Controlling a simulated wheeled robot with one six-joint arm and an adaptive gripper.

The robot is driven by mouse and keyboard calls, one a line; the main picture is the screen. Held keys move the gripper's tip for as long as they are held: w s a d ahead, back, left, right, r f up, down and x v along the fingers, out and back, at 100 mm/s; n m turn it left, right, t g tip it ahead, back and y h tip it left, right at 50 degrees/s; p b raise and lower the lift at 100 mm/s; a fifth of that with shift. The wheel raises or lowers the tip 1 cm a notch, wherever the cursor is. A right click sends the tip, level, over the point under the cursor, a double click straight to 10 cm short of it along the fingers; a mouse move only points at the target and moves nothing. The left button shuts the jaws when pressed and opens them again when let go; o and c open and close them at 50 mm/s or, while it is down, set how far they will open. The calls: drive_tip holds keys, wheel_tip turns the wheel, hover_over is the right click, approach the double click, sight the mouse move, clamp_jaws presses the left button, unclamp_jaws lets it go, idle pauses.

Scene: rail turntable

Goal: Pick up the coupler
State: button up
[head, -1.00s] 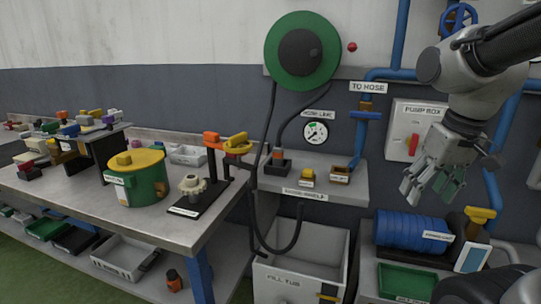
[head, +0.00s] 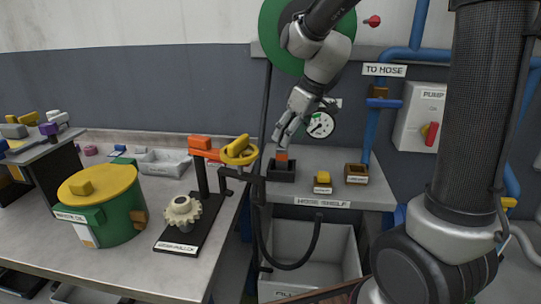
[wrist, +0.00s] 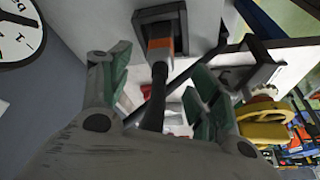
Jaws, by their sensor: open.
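The orange coupler (head: 282,156) sits in a black square holder (head: 282,174) on the hose shelf. In the wrist view, the orange coupler (wrist: 160,47) shows at the upper middle, with a black hose (wrist: 156,100) running from it between my fingers. My gripper (head: 284,130) is just above the coupler in the head view. In the wrist view my gripper (wrist: 152,78) is open, with one green-padded finger on each side of the hose. I cannot tell whether either finger touches it.
A yellow block (head: 322,178) and a brown open box (head: 357,173) sit to the right on the shelf. A pressure gauge (head: 320,125) is on the wall close behind my gripper. A grey tub (head: 325,245) is below.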

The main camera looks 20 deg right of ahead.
sight(278, 151)
drive_tip(key=shift+n, duration=0.6)
drive_tip(key=x, duration=0.7)
drive_tip(key=shift+w+a+f, duration=0.2)
drive_tip(key=shift+w+a, duration=0.15)
drive_tip(key=shift+w, duration=0.05)
clamp_jaws()
